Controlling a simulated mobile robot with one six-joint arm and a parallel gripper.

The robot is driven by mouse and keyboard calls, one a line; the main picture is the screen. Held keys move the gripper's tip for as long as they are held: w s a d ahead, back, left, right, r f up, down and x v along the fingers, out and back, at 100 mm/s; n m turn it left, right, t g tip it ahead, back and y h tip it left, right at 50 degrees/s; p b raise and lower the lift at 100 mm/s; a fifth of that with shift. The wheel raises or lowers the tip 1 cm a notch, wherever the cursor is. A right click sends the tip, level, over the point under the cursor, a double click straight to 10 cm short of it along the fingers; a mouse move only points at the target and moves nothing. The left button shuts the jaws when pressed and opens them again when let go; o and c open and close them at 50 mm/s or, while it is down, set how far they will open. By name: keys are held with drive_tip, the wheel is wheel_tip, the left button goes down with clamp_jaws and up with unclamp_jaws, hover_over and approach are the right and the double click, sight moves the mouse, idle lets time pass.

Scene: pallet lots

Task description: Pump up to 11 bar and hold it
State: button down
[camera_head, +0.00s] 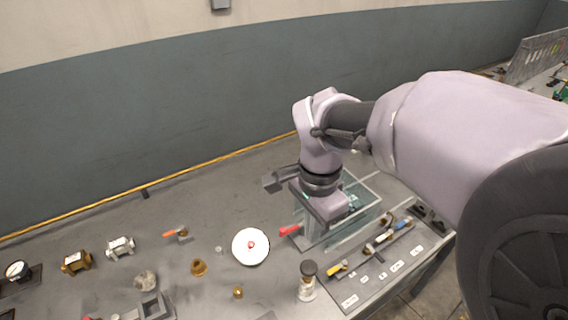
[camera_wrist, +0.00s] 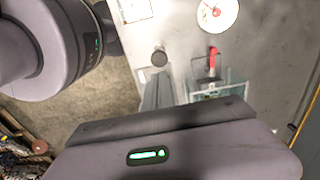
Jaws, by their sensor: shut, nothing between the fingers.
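My gripper (camera_head: 325,208) points down over a clear-walled box (camera_head: 372,222) on the grey bench; it is shut and empty, and its fingertips are hard to make out. The wrist view shows the gripper's body across the bottom. A red handle (camera_head: 289,230) sticks out at the left of the clear box; it also shows in the wrist view (camera_wrist: 213,60), ahead of my gripper and apart from it. Left of the handle is a round white dial (camera_head: 250,257) with a red centre, also in the wrist view (camera_wrist: 222,22). Its reading is too small to tell.
A black-topped cylinder (camera_head: 308,269) stands in front of the handle. A labelled board (camera_head: 376,279) with yellow, blue and red-marked fittings lies at the right front edge. Brass and steel fittings (camera_head: 120,247) are scattered left. A yellow line (camera_head: 150,187) runs along the back wall.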

sight(308, 268)
drive_tip(key=f+p, duration=0.1)
drive_tip(key=f, duration=0.4)
drive_tip(key=f+p, duration=0.1)
drive_tip(key=f, duration=0.4)
drive_tip(key=shift+s+a+f+p, duration=0.1)
drive_tip(key=shift+s+f+p, duration=0.1)
drive_tip(key=shift+f+p, duration=0.2)
idle(0.3)
wheel_tip(308, 268, down, 4)
drive_tip(key=b, duration=0.3)
drive_tip(key=shift+s, duration=0.1)
drive_tip(key=shift+s+r, duration=0.15)
drive_tip(key=shift+r, duration=0.2)
wheel_tip(308, 268, up, 14)
drive_tip(key=p, duration=0.6)
drive_tip(key=shift+w+p, duration=0.25)
drive_tip(key=shift+p, duration=0.05)
drive_tip(key=shift+a, duration=0.1)
idle(0.4)
